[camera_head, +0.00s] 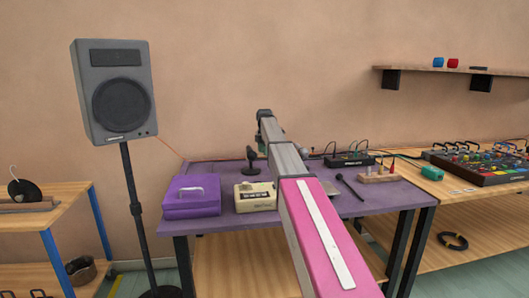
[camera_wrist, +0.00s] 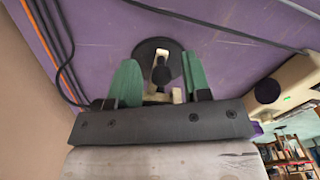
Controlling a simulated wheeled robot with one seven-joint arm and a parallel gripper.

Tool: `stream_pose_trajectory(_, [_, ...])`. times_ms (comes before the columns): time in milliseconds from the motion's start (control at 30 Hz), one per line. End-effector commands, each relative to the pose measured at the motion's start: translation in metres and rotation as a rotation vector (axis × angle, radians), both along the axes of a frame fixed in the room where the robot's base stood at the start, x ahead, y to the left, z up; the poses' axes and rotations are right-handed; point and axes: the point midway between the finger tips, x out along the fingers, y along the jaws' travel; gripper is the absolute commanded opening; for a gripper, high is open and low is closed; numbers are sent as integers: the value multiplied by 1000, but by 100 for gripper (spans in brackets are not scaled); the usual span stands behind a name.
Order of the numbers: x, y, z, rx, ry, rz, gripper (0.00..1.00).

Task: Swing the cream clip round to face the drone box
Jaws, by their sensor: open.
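In the wrist view, the cream clip (camera_wrist: 177,96) shows as small pale pieces around a dark upright part above a round black base (camera_wrist: 146,48) on the purple table. My gripper (camera_wrist: 160,70) is open, with one green finger on each side of the clip. I cannot tell whether either finger touches it. In the head view a small black stand (camera_head: 250,160) is at the table's back, beside my arm, which hides most of the gripper. A black box with cables (camera_head: 349,160) stands further right; I cannot tell for certain that it is the drone box.
A cream device (camera_head: 255,197) and a purple case (camera_head: 191,197) sit on the purple table (camera_head: 230,222). Dark cables (camera_wrist: 52,45) run along the table's back. A black mallet-like stick (camera_head: 350,186) and a wooden block with pegs (camera_head: 380,177) lie to the right. A speaker (camera_head: 117,92) stands left.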

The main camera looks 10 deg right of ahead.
Motion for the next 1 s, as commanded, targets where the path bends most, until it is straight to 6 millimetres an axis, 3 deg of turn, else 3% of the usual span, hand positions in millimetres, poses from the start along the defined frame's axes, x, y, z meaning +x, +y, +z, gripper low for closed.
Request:
stream_pose_trajectory(600, [1, 0, 96, 0, -1, 1, 44])
stream_pose_trajectory(1000, [0, 0, 106, 0, 0, 1, 44])
